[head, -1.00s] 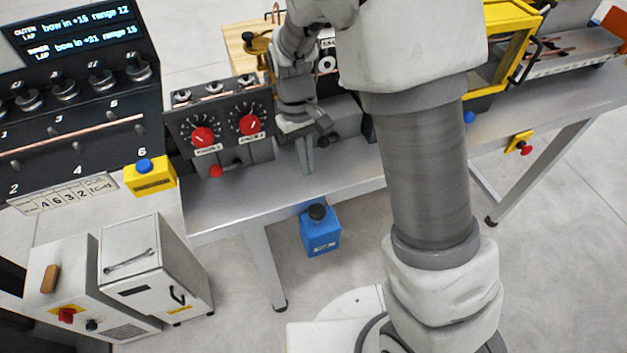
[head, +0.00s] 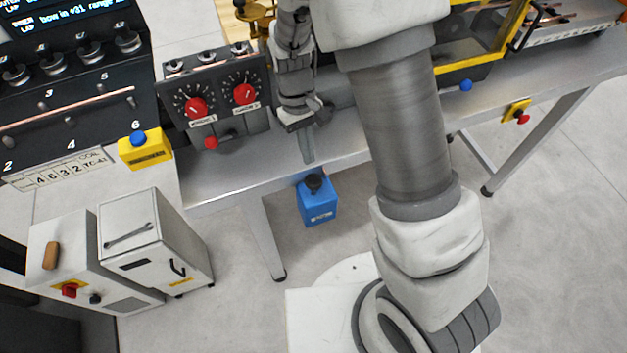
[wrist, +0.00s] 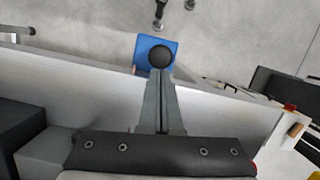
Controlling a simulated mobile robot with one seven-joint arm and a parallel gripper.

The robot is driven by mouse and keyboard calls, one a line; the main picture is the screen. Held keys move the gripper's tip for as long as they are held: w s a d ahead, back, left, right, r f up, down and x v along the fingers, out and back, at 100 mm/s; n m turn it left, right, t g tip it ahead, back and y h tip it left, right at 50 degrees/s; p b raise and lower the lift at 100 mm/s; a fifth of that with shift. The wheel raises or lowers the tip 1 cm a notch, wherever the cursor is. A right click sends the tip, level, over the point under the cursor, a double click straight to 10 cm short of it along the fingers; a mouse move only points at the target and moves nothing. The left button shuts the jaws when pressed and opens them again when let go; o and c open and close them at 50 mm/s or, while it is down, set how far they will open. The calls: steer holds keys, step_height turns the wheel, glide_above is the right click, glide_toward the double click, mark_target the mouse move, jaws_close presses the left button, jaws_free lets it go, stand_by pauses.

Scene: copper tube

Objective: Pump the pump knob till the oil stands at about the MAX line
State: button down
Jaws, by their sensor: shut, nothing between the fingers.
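A blue can (head: 317,205) with a round black knob (head: 314,183) on top shows just below the table's front edge. In the wrist view the same knob (wrist: 161,56) sits over the blue can (wrist: 144,45), just beyond my fingertips. My gripper (head: 308,160) points down at the table's front edge, its fingers shut and empty. In the wrist view my gripper (wrist: 159,73) has its fingers together, with the tips overlapping the knob's near edge in the picture. Whether they touch it I cannot tell. No oil level or MAX line can be made out.
The metal table (head: 230,181) carries a black panel with two red dials (head: 196,107) left of my gripper. A yellow box with a blue button (head: 138,139) is farther left. White cabinets (head: 150,240) stand at lower left. The floor around the can is clear.

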mark_target(311, 177)
steer(key=shift+b+x, duration=1.25)
steer(key=shift+x, duration=1.05)
steer(key=shift+r, duration=0.1)
step_height(311, 177, down, 3)
steer(key=b, duration=0.2)
steer(key=shift+b, duration=0.3)
steer(key=shift+s+r, duration=0.1)
steer(key=shift+r, duration=0.05)
steer(key=shift+w+a+r+p, duration=0.15)
steer(key=shift+w+a+p, duration=0.1)
steer(key=shift+w, duration=0.2)
steer(key=shift+w+a+r+p, duration=0.15)
steer(key=shift+w+p, duration=0.05)
steer(key=shift+w, duration=0.3)
steer(key=shift+w+a+r+p, duration=0.2)
steer(key=shift+w+p, duration=0.05)
steer(key=shift+w, duration=0.2)
